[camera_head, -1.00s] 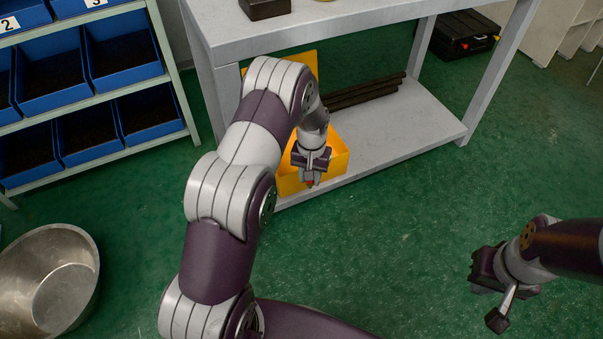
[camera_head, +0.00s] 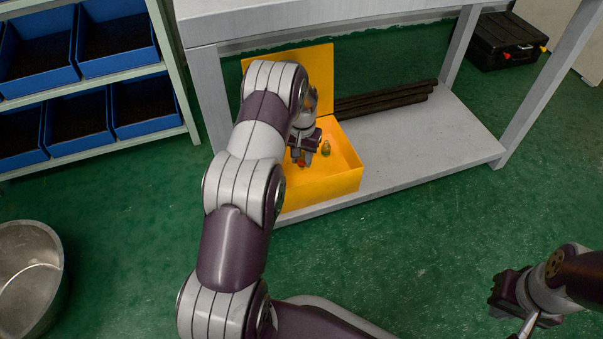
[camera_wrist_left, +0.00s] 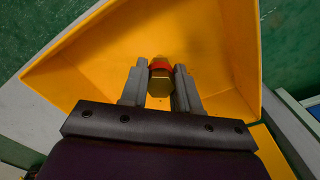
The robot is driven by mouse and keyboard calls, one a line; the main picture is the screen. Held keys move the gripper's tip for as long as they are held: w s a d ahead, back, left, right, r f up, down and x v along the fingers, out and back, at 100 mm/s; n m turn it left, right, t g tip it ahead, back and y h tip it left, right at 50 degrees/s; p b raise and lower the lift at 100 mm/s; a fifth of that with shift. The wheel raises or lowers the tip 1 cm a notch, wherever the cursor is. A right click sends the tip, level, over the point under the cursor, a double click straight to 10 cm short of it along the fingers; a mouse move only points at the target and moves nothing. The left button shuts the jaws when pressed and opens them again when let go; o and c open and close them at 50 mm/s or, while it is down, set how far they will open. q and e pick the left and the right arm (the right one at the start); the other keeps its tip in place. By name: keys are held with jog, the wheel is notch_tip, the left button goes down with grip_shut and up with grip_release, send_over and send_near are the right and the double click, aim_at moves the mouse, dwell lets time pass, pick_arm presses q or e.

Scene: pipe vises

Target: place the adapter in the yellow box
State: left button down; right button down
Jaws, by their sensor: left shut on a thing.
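The yellow box (camera_head: 335,186) stands on the lower shelf of a grey bench, with its lid raised at the back. My left gripper (camera_head: 301,162) is over the box opening, its fingers shut on the adapter. The adapter (camera_wrist_left: 160,82), brass with a red band, sits between the two fingertips (camera_wrist_left: 160,86) in the left wrist view, with the yellow interior behind it. In the head view only a bit of red shows at the fingers. A small greenish-gold piece (camera_head: 325,148) shows inside the box beside the gripper. My right gripper (camera_head: 508,292) is at lower right, its fingers unclear.
The bench shelf (camera_head: 420,150) has dark bars (camera_head: 385,101) lying behind the box and free room to its right. A rack of blue bins (camera_head: 76,125) is at left. A metal bowl (camera_head: 28,280) stands on the green floor. A black case (camera_head: 505,40) lies at upper right.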

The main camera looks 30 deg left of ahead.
aim_at(301, 165)
pick_arm(q)
jog(key=shift+a+f, duration=0.25)
jog(key=shift+f, duration=0.1)
notch_tip(301, 165, down, 4)
jog(key=b, duration=0.4)
jog(key=shift+r+p, duration=0.3)
jog(key=shift+r, duration=0.05)
jog(key=shift+f, duration=0.2)
jog(key=c, duration=0.8)
grip_release()
jog(key=shift+r, duration=0.1)
